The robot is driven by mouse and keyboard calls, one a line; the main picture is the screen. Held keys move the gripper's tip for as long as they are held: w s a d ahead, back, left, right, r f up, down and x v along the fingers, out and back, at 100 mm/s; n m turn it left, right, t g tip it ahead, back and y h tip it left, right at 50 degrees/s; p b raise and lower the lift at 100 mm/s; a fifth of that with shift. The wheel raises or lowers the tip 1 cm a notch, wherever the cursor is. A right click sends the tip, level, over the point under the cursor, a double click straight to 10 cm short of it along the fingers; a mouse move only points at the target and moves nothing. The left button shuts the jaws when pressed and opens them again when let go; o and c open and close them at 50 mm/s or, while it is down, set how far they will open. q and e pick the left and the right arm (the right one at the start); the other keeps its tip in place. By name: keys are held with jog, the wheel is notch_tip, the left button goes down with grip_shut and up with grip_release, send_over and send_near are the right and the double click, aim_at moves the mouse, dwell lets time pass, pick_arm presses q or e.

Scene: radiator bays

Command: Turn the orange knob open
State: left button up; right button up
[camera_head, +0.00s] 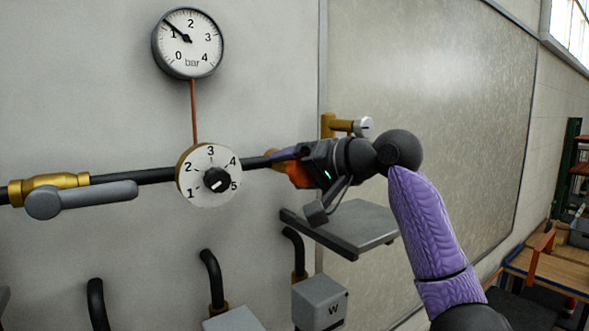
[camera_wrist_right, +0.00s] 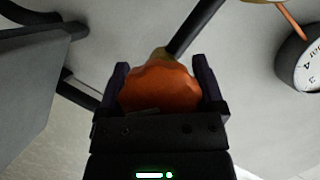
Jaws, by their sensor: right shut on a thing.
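The orange knob (camera_wrist_right: 160,86) sits on a brass fitting at the end of a black pipe. In the head view only a sliver of the orange knob (camera_head: 298,175) shows, since my right gripper (camera_head: 290,165) covers most of it. In the wrist view my right gripper (camera_wrist_right: 162,85) has one dark finger on each side of the knob and is shut on it. The knob's far side is hidden. My left gripper is not in view.
A numbered white dial (camera_head: 208,176) is on the pipe left of my gripper, with a pressure gauge (camera_head: 188,43) above it. A grey shelf (camera_head: 345,228) juts out just below my gripper. A grey-handled brass valve (camera_head: 82,197) is at left.

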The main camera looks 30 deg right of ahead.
jog(key=n+h, duration=0.2)
jog(key=n, duration=0.1)
jog(key=n+h, duration=0.1)
jog(key=shift+d+f+n+g, duration=0.2)
jog(key=shift+f+n+g, duration=0.1)
jog(key=shift+f, duration=0.05)
jog(key=n+h, duration=0.3)
jog(key=n, duration=0.1)
jog(key=shift+d, duration=0.25)
jog(key=n+h, duration=0.1)
jog(key=n, duration=0.1)
jog(key=n+t+h, duration=0.1)
jog(key=n+h, duration=0.1)
jog(key=shift+d+r+n, duration=0.15)
jog(key=shift+d+n, duration=0.05)
jog(key=shift+n, duration=0.1)
jog(key=n, duration=0.1)
jog(key=n+t+h, duration=0.1)
jog(key=n, duration=0.1)
jog(key=n+t+h, duration=0.1)
jog(key=n, duration=0.1)
jog(key=shift+d+r, duration=0.1)
jog(key=shift+r, duration=0.15)
jog(key=shift+n, duration=0.3)
jog(key=o, duration=1)
jog(key=shift+r, duration=0.1)
